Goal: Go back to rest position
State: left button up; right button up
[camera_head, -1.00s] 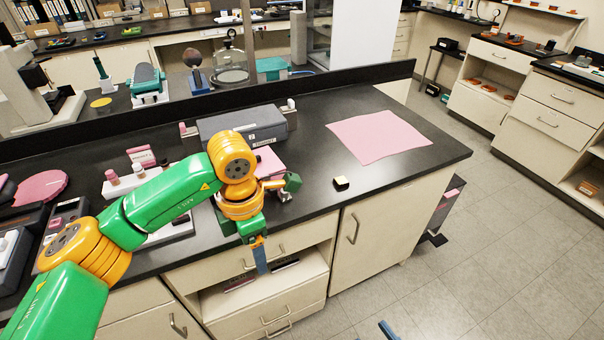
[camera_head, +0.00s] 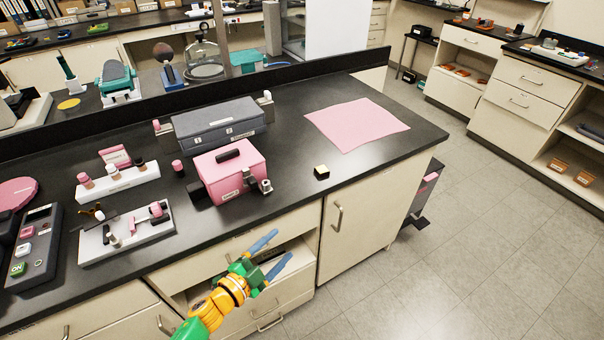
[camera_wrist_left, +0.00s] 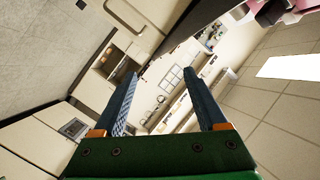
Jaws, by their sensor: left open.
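My left gripper (camera_head: 270,255) is in the lower middle of the head view, in front of the bench's drawers and below the counter edge. Its two blue fingers are spread apart with nothing between them. In the left wrist view the same fingers (camera_wrist_left: 163,95) stand open and empty, with the tilted room behind them. My right gripper is not in view.
Open floor (camera_head: 450,260) lies to the right.

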pick_arm(q)
jog(key=s+a+f+n+g+y, duration=0.2)
jog(key=s+a+f+n+y, duration=0.3)
jog(key=s+f, duration=0.4)
jog(key=s+a+f+n+g+y, duration=0.2)
jog(key=s+a+f+n+y, duration=0.35)
jog(key=f, duration=0.65)
jog(key=s+a+f+n+g, duration=0.1)
jog(key=s+a+f+g, duration=0.1)
jog(key=s, duration=0.5)
jog(key=s+a+f+n+g, duration=0.2)
jog(key=s, duration=0.6)
jog(key=s+a+f+n+g, duration=0.1)
jog(key=s+f+g, duration=0.2)
jog(key=s, duration=0.5)
jog(key=shift+s+a+n, duration=0.25)
jog(key=shift+a+n, duration=0.1)
jog(key=shift+a, duration=0.05)
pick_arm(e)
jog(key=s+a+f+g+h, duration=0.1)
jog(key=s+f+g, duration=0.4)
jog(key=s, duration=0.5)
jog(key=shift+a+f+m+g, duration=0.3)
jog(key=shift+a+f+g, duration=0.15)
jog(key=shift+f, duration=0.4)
